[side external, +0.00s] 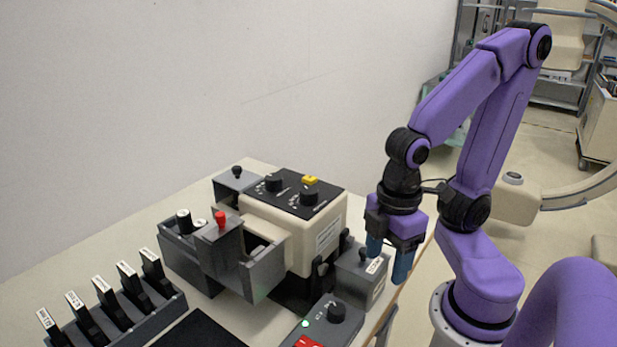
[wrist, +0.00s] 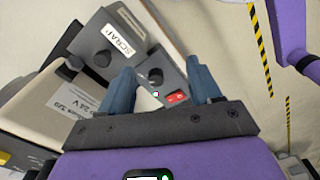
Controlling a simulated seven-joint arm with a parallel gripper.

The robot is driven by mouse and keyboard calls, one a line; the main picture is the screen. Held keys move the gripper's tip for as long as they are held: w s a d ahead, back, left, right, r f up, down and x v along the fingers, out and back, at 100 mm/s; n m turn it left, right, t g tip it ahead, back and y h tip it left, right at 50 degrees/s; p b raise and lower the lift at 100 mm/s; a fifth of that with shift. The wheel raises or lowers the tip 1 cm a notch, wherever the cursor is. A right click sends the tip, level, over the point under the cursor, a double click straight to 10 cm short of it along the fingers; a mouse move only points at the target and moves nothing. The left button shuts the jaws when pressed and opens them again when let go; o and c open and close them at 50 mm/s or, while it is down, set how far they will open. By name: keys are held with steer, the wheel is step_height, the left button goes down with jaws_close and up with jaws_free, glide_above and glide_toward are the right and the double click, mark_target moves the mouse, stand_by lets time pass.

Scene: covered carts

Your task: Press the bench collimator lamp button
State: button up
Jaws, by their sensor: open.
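A cream box with a black top panel (side external: 326,234) stands on the bench and looks like the collimator. The panel carries two black knobs and a yellow button (side external: 310,180) at its back edge. I cannot read the panel's small print. In the wrist view the cream box (wrist: 48,95) is at the left, with a 24 V label on its side. My gripper (side external: 388,257) is open and empty, pointing down, to the right of the cream box and beside a small grey box. Its two blue fingers (wrist: 160,72) are spread apart in the wrist view.
The small grey box labelled SCRAP (side external: 352,282) has a black knob. A grey control box (side external: 322,318) has a knob, green light and red rocker. A grey open bin with a red-topped post (side external: 221,219) and a rack of labelled slabs (side external: 128,318) stand left.

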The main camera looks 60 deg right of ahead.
jaws_close()
stand_by(1.5)
